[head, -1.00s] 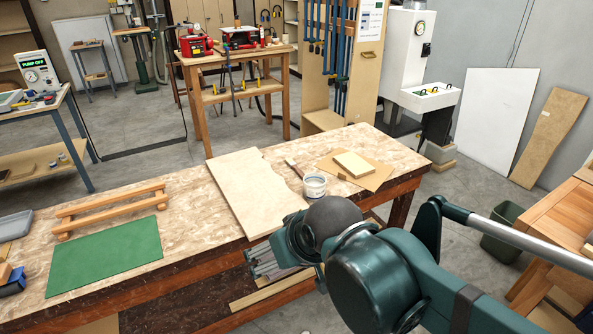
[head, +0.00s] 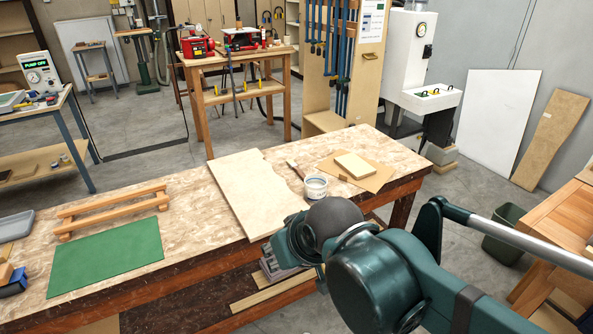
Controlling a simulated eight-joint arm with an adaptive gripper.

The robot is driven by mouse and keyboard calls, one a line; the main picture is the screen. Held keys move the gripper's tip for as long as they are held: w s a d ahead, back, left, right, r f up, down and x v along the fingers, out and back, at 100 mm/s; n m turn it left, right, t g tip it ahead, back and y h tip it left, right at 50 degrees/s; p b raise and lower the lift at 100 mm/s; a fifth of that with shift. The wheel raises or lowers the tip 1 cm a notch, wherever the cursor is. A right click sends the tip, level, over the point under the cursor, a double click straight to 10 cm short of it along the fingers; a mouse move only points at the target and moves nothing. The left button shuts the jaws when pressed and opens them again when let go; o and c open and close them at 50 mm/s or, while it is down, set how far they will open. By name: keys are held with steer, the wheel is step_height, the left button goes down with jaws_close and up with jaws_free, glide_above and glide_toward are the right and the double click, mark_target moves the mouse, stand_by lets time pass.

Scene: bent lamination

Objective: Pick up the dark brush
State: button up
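A brush (head: 295,169) with a dark end and a paler handle lies at the far side of the bench, beside a white tub (head: 315,186). I cannot tell whether it touches the tub. My arm comes in from the lower right, and its dark rounded joint stands in front of the bench's near edge, close to the tub in the picture.
The bench (head: 205,203) carries a pale board (head: 245,190), a brown sheet with a small block (head: 354,166), a green mat (head: 107,257) and a wooden rack (head: 112,212). The bench is bare between the rack and the pale board.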

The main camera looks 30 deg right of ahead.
steer(key=w+d+r+g+p, duration=0.1)
steer(key=w+d+r+p, duration=0.1)
steer(key=w+r, duration=0.35)
steer(key=w+d+r+g+p, duration=0.1)
steer(key=w+d+r+p, duration=0.15)
steer(key=w, duration=0.55)
steer(key=g+p, duration=0.5)
steer(key=p, duration=0.6)
glide_above(299, 171)
step_height(299, 171, down, 14)
steer(key=shift+w+d+f+m, duration=0.1)
steer(key=shift+w+f+m, duration=0.05)
steer(key=shift+f+m, duration=0.4)
steer(key=shift+f, duration=0.15)
steer(key=shift+f, duration=1.15)
